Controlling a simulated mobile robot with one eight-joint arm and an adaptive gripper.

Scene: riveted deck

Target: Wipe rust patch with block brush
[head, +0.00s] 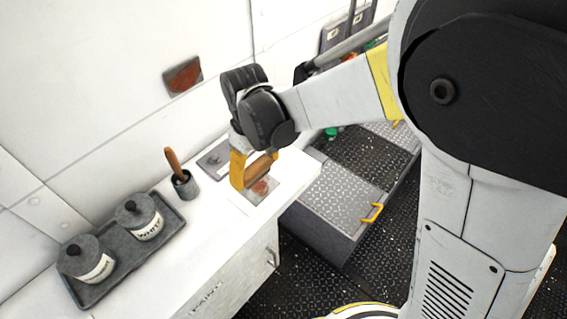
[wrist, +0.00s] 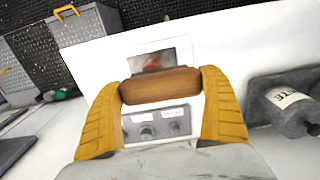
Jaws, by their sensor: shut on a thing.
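My gripper (head: 256,171) has yellow fingers and is shut on the block brush (head: 263,166), a brown wooden block. In the wrist view the brush (wrist: 160,87) lies crosswise between the two fingertips; its bristles are hidden. The rust patch (head: 263,187) is a reddish-brown stain on a grey plate with a white border, on the white counter. The brush is over or just beside the wall-side edge of this plate. The wrist view shows the rust patch (wrist: 154,63) just beyond the brush, partly covered by it. I cannot tell whether the brush touches the plate.
A grey panel with knobs (wrist: 157,125) lies on the counter under my gripper. A cup with a wooden-handled tool (head: 184,184) stands to the left. A dark tray (head: 100,290) holds two lidded pots. Another rust-coloured plate (head: 183,77) hangs on the wall. The counter's front strip is clear.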

